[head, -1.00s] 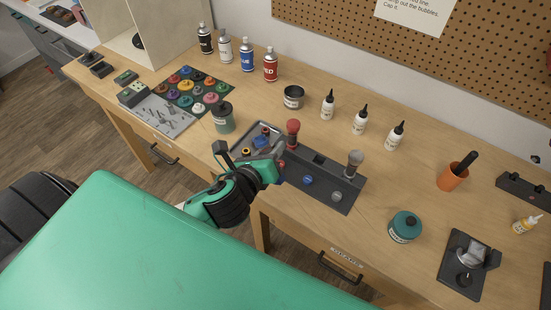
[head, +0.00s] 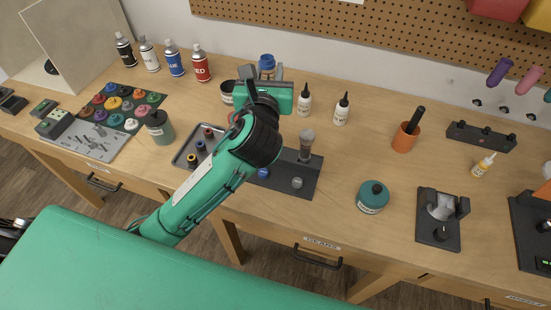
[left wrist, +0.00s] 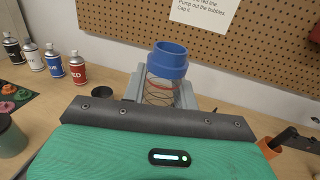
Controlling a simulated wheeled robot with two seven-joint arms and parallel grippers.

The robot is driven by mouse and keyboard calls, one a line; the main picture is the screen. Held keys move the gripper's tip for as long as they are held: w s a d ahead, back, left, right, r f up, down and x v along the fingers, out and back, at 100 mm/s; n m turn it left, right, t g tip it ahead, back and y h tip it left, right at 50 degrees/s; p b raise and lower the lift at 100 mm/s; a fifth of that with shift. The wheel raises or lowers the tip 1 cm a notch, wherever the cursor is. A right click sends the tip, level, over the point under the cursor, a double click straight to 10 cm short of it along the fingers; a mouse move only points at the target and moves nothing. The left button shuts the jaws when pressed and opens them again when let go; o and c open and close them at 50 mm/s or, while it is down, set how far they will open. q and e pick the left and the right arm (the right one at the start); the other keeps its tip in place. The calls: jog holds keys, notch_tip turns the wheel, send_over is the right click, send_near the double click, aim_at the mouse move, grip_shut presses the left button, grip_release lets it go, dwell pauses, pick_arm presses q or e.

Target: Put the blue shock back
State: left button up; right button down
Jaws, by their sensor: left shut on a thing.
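The blue shock (head: 267,62) shows as a blue cap above my left gripper (head: 270,76) in the head view. In the left wrist view the blue shock (left wrist: 169,60) has a wide blue cap over a coil spring, between the grey fingers of the left gripper (left wrist: 162,92). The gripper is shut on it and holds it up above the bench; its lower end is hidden. The dark shock stand (head: 285,186) has a blue disc (head: 263,173) and a grey disc (head: 297,183) on its front. A grey-topped shock (head: 306,141) stands in it. My left arm hides the stand's left part.
A metal tray (head: 181,158) with small parts lies left of my arm. White bottles (head: 341,110) and spray cans (head: 174,60) stand at the back. A teal jar (head: 371,197) and an orange cup (head: 405,137) stand right of the stand, with bare bench between.

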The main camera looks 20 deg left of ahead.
pick_arm(q)
jog(key=shift+w+d+f, duration=0.1)
jog(key=shift+d, duration=0.05)
notch_tip(320, 180, down, 19)
jog(key=shift+f+b, duration=0.2)
jog(key=shift+b, duration=0.3)
jog(key=o, duration=1.1)
jog(key=shift+f, duration=0.15)
